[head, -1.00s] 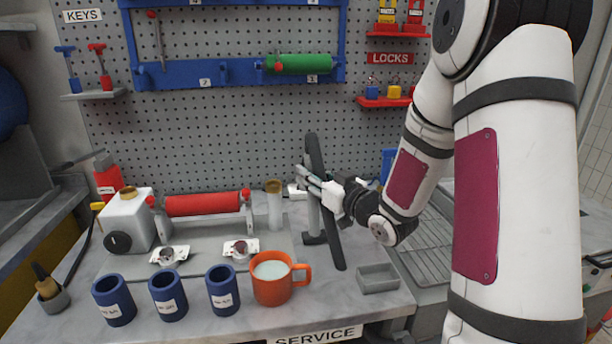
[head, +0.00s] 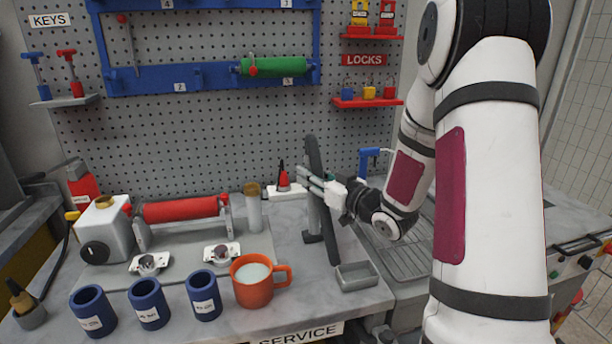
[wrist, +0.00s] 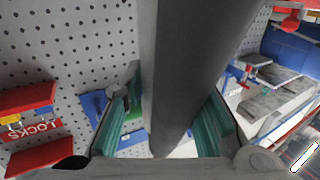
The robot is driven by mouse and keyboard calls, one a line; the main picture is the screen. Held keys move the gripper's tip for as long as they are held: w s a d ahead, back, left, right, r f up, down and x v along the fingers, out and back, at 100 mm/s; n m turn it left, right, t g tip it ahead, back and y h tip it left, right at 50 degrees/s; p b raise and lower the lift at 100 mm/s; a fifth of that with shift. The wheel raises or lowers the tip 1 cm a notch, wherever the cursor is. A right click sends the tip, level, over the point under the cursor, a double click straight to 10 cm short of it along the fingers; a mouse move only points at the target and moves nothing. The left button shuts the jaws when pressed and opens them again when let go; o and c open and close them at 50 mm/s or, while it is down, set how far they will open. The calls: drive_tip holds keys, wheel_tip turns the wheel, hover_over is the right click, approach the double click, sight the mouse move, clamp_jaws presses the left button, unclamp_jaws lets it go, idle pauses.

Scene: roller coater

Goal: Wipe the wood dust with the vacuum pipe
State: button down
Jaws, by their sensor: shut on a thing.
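My gripper (head: 317,184) is shut on the dark grey vacuum pipe (head: 326,218). The pipe is long and tilted, its lower end toward the front of the bench near a small grey tray. In the wrist view the pipe (wrist: 190,70) runs between the two green-padded fingers (wrist: 163,128). A lighter grey post (head: 313,215) with a dark foot stands just behind the pipe; I cannot tell whether they touch. I cannot make out any wood dust in these frames.
The small grey tray (head: 358,277) lies right of the pipe's lower end. An orange mug (head: 253,292) and several blue cups (head: 150,303) line the bench front. A red roller (head: 180,210) stands behind them. The pegboard (head: 215,130) closes the back.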

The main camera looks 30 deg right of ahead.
drive_tip(key=d, duration=0.2)
drive_tip(key=s+d+p, duration=0.1)
drive_tip(key=d, duration=0.2)
drive_tip(key=shift+s+d, duration=0.35)
idle(0.4)
drive_tip(key=shift+r+p, duration=2.5)
drive_tip(key=shift+r, duration=0.5)
wheel_tip(320, 180, up, 3)
drive_tip(key=shift+p, duration=1.2)
